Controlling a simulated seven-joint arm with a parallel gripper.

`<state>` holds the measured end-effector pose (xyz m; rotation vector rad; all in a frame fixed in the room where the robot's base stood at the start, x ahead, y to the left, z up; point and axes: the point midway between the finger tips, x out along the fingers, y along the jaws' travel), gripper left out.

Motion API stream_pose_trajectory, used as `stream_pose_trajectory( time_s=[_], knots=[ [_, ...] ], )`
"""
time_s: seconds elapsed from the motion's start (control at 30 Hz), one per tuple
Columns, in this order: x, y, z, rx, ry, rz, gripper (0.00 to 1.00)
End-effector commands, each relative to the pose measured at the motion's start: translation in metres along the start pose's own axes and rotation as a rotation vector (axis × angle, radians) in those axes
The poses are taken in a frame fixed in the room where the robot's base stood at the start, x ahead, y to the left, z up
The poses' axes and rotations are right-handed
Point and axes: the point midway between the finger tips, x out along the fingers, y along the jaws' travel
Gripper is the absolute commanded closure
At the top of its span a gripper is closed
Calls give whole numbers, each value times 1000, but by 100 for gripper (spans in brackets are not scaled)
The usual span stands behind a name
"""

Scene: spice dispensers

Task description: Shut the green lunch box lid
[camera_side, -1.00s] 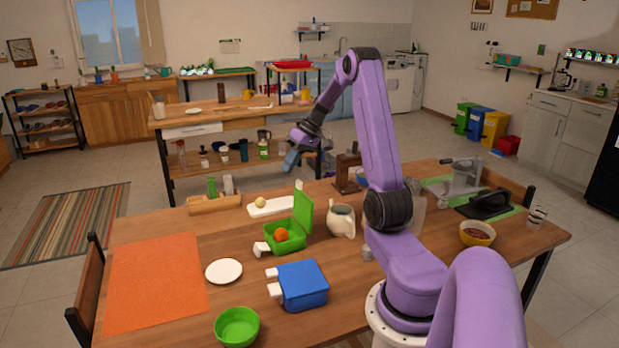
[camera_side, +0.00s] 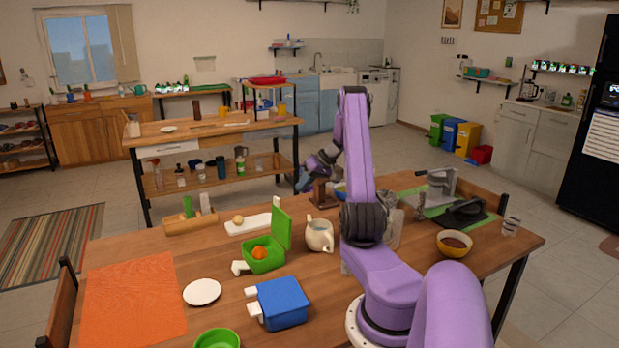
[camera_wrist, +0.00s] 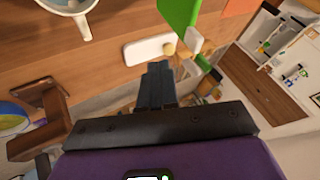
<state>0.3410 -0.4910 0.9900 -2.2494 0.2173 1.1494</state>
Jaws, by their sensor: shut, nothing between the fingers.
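The green lunch box (camera_side: 263,257) stands on the table with an orange round item (camera_side: 260,252) inside. Its lid (camera_side: 283,226) is open and stands up at the box's right side. In the wrist view a green panel (camera_wrist: 180,14), which looks like the lid, shows at the top, right of centre. My gripper (camera_wrist: 156,68) is shut and empty. In the side view my gripper (camera_side: 302,184) is above and behind the lid, over the table's far side, apart from the lunch box.
A blue lunch box (camera_side: 283,303) stands in front, with a white plate (camera_side: 202,292) to its left. A cream jug (camera_side: 319,235) stands close to the right of the green lid. A white tray (camera_side: 249,224) and a wooden holder (camera_side: 191,221) are behind. A brown wooden stand (camera_side: 324,194) is near my gripper.

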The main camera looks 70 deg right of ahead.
Motion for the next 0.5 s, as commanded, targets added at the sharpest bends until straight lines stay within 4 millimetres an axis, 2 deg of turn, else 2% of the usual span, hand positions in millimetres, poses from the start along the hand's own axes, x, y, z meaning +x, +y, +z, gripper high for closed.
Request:
stream_pose_trajectory(
  time_s=[0.1,0.2,0.3,0.5],
  knots=[
    [24,-1,0,0,-4,-3,100],
    [39,-4,0,-2,-3,-2,100],
    [43,-20,-1,-3,-1,-1,100],
    [49,-34,-2,-1,0,0,100]
  ],
)
